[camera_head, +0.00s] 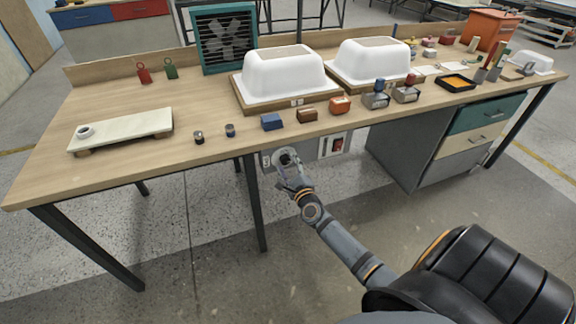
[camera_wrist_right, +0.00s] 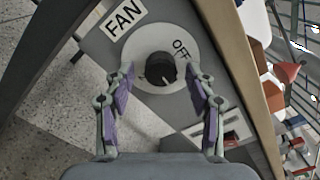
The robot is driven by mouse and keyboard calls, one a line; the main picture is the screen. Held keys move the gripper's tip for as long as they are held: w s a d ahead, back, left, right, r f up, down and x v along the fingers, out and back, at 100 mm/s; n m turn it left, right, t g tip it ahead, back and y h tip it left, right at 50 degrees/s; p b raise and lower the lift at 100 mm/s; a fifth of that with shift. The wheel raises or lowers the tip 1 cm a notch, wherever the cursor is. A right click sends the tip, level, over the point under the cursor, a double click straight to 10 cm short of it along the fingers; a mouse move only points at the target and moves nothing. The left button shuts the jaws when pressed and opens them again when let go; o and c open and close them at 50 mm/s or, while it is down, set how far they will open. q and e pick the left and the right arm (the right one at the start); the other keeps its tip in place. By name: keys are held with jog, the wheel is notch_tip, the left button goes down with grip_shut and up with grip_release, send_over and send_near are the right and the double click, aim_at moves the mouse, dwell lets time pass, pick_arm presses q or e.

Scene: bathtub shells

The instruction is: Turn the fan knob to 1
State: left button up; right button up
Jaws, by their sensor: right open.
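The fan knob (camera_wrist_right: 161,69) is a dark round knob on a pale dial disc (camera_wrist_right: 140,45). A FAN label (camera_wrist_right: 123,19) is beside the disc, and OFF is printed on the disc. The knob's exact setting is hard to read. My right gripper (camera_head: 287,160) reaches the panel (camera_head: 308,152) under the table's front edge and hides most of the dial in the head view. In the right wrist view my right gripper (camera_wrist_right: 161,92) is open, with one finger on each side of the knob and a gap to both. My left gripper is not in view.
A red switch (camera_head: 337,145) sits on the panel right of the dial. A table leg (camera_head: 253,200) stands left of my arm. The tabletop (camera_head: 190,170) above holds white tub shells (camera_head: 283,75), small blocks and a teal-framed fan (camera_head: 226,38). A drawer cabinet (camera_head: 408,155) stands to the right.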

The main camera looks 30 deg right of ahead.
jog(key=v, duration=1.2)
jog(key=shift+f, duration=0.15)
jog(key=s+a+f+n+g+y, duration=0.1)
jog(key=s+f+n+g, duration=0.2)
jog(key=s+f+n, duration=0.65)
jog(key=s+a+f+n+g+y, duration=0.2)
jog(key=f+n+g, duration=0.2)
jog(key=f, duration=1)
jog(key=s+a+f+n+g+y, duration=0.1)
jog(key=s+f+n+g, duration=0.35)
jog(key=f, duration=0.75)
jog(key=s+a+f+n+g, duration=0.1)
jog(key=s+f+n+g, duration=0.1)
jog(key=s+f+n, duration=0.45)
jog(key=s+a+f+n+g, duration=0.1)
jog(key=s+f+n+g, duration=0.25)
jog(key=s, duration=0.65)
pick_arm(q)
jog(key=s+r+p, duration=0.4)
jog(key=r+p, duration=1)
jog(key=p, duration=0.1)
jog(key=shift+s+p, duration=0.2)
jog(key=shift+p, duration=0.2)
pick_arm(e)
jog(key=s+r, duration=0.2)
jog(key=r, duration=0.5)
jog(key=s+r, duration=0.3)
jog(key=r, duration=0.4)
jog(key=shift+r+n+t, duration=0.4)
